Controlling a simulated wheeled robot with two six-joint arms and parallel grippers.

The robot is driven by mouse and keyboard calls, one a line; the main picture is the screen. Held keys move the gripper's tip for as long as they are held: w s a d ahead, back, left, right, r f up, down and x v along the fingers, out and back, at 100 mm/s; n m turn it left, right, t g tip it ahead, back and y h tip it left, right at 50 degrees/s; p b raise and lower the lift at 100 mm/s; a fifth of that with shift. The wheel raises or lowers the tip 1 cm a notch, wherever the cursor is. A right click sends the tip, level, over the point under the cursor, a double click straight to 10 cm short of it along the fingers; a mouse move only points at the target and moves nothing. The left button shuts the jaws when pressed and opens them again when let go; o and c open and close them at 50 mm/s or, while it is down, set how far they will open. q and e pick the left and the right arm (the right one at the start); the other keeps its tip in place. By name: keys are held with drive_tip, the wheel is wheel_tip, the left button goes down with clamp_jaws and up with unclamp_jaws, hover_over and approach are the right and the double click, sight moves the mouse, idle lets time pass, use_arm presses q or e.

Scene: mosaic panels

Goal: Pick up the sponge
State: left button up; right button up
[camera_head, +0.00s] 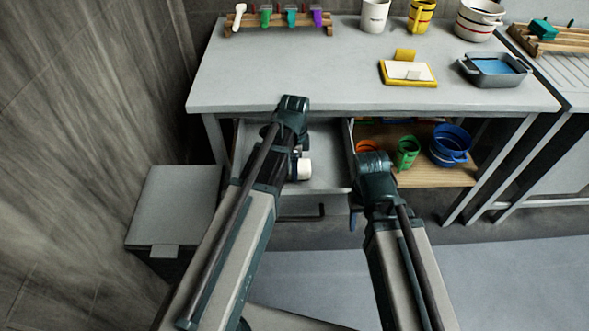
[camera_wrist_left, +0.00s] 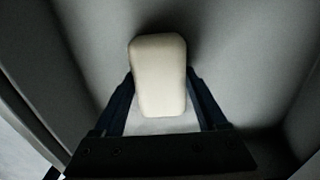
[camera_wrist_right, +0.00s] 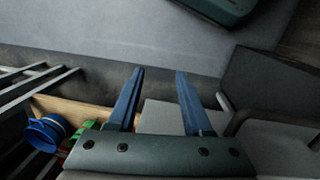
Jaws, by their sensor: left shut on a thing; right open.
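The sponge (camera_wrist_left: 158,75) is a cream, rounded block in the left wrist view, between the two blue fingers of my left gripper (camera_wrist_left: 160,95). The left gripper is shut on it, inside the open grey drawer. In the head view the pale sponge (camera_head: 304,170) shows beside my left wrist, over the drawer (camera_head: 328,174). I cannot tell whether it touches the drawer floor. My right gripper (camera_wrist_right: 160,72) is open and empty, pointing down in front of the table; in the head view its blue fingers (camera_head: 355,216) are partly hidden.
The grey table (camera_head: 300,75) holds a rack of coloured tools (camera_head: 278,22), a yellow-framed pad (camera_head: 408,73), a grey basin (camera_head: 494,70) and several pots. A wooden shelf (camera_head: 440,172) beneath holds a green cup (camera_head: 407,152) and blue pot (camera_head: 450,146). A grey bin (camera_head: 172,205) stands left.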

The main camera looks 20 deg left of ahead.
use_arm(q)
drive_tip(key=c, duration=0.3)
drive_tip(key=shift+r, duration=0.1)
wheel_tip(320, 180, up, 10)
drive_tip(key=p, duration=1)
